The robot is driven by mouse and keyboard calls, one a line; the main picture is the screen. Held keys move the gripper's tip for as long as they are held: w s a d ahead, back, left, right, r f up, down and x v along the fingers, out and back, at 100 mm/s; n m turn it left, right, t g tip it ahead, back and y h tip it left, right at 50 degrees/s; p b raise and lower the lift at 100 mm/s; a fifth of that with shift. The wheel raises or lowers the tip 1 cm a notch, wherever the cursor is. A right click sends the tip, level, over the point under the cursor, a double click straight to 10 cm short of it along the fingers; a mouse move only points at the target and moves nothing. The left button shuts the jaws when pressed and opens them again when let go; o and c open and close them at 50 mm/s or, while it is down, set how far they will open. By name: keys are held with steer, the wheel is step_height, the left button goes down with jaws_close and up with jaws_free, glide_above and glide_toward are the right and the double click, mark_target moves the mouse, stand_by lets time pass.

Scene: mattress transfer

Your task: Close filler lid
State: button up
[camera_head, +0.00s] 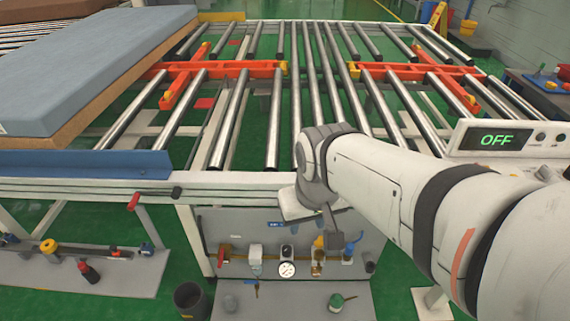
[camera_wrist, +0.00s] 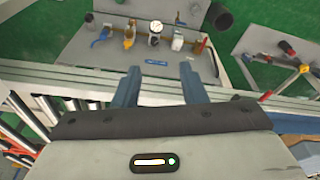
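My gripper (camera_wrist: 157,75) is open and empty, with its two blue fingers apart. In the head view my gripper (camera_head: 331,232) is at the front edge of the roller table, above and in front of a grey fittings panel (camera_head: 225,232). A fitting with a yellow top and amber body (camera_head: 318,255) stands on this panel; it also shows in the wrist view (camera_wrist: 129,38), beyond the fingers and apart from them. It may be the filler. I cannot make out its lid or whether that is open.
Beside it are a pressure gauge (camera_head: 287,269), a white-topped unit (camera_head: 255,258) and a blue-handled valve (camera_head: 352,247). A mattress (camera_head: 95,60) lies at left; a display (camera_head: 495,139) reads OFF.

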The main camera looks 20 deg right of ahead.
steer(key=m+t+h+b, duration=0.1)
steer(key=m+t+b, duration=0.15)
steer(key=b, duration=2.65)
glide_toward(320, 239)
steer(key=w, duration=0.1)
steer(key=shift+m+g, duration=0.35)
steer(key=shift+m, duration=0.1)
steer(key=x, duration=0.2)
steer(key=b+x, duration=0.1)
steer(key=x, duration=0.2)
steer(key=b+x, duration=0.1)
steer(key=x, duration=0.1)
steer(key=shift+w+d, duration=0.15)
steer(key=shift+w, duration=0.25)
jaws_close()
